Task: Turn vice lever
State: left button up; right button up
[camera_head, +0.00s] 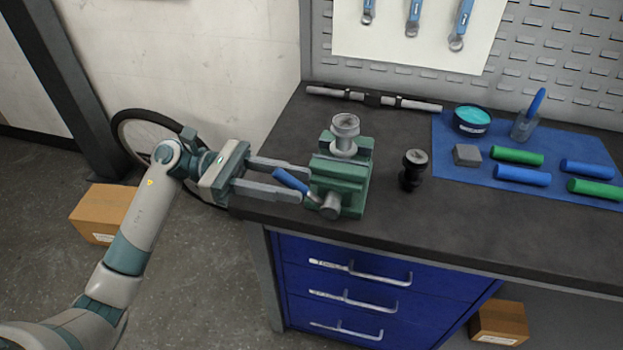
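A green bench vice (341,185) stands on the dark workbench near its left front corner. A grey metal cylindrical part (345,134) sits at its top. The vice lever (291,181) has a blue handle that slants up and left from the round metal screw end at the vice's front. My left gripper (303,182) comes in from the left with its two long grey fingers apart. The blue handle shows between the fingers near their tips; I cannot tell whether they touch it. My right gripper is not in view.
A black cylindrical part (412,170) stands right of the vice on the bench (400,217). A blue mat (446,147) holds a teal tub, a grey block and several rolls. A metal bar (373,98) lies at the back. Blue drawers (340,322) are below.

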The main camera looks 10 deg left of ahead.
aim_at(303, 186)
pick_arm(q)
jog(key=shift+s+d+p, duration=0.1)
jog(key=shift+d+p, duration=0.35)
jog(key=shift+d, duration=1.75)
grip_shut()
